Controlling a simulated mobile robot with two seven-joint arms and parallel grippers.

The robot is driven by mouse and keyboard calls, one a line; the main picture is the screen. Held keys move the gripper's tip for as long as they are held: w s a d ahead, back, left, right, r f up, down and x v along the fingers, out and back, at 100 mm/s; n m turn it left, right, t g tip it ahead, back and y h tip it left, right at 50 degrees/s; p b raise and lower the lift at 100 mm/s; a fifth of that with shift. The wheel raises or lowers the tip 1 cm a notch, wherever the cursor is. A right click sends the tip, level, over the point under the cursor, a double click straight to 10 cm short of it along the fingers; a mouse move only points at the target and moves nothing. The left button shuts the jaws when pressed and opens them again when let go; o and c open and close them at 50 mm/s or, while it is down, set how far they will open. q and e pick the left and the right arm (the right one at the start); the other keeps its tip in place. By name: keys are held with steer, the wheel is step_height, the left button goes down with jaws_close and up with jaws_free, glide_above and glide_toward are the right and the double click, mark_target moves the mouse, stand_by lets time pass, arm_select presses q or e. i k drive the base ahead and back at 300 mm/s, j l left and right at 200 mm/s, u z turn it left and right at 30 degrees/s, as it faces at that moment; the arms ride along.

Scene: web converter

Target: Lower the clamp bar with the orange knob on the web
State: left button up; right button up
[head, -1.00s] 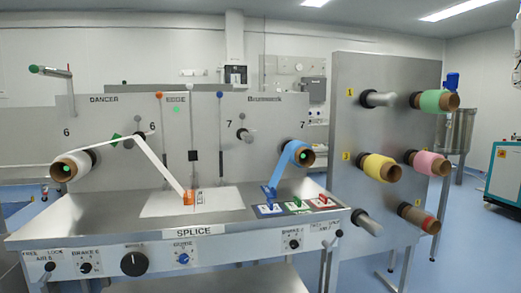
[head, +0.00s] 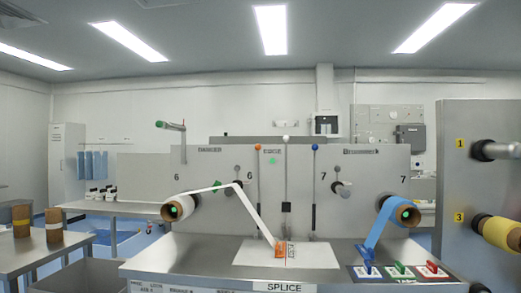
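The orange knob (head: 257,147) sits at the top of a thin upright rod in front of the grey back panel (head: 215,165). Beside it stand a rod with a white knob (head: 286,139) and one with a blue knob (head: 315,147). The white web (head: 248,209) runs from the left roll (head: 179,208) over a roller and down to the white splice plate (head: 318,257). An orange piece (head: 280,250) lies at the web's lower end. Neither gripper is in view.
A blue web (head: 382,225) hangs from the right roll (head: 404,213). Blue, green and red items (head: 400,269) lie on the bench at right. A panel with spools (head: 470,190) stands at far right. A side table with brown rolls (head: 20,222) stands at left.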

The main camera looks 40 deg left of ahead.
mark_target(258, 148)
steer(key=i+j, duration=0.7)
steer(key=j, duration=0.1)
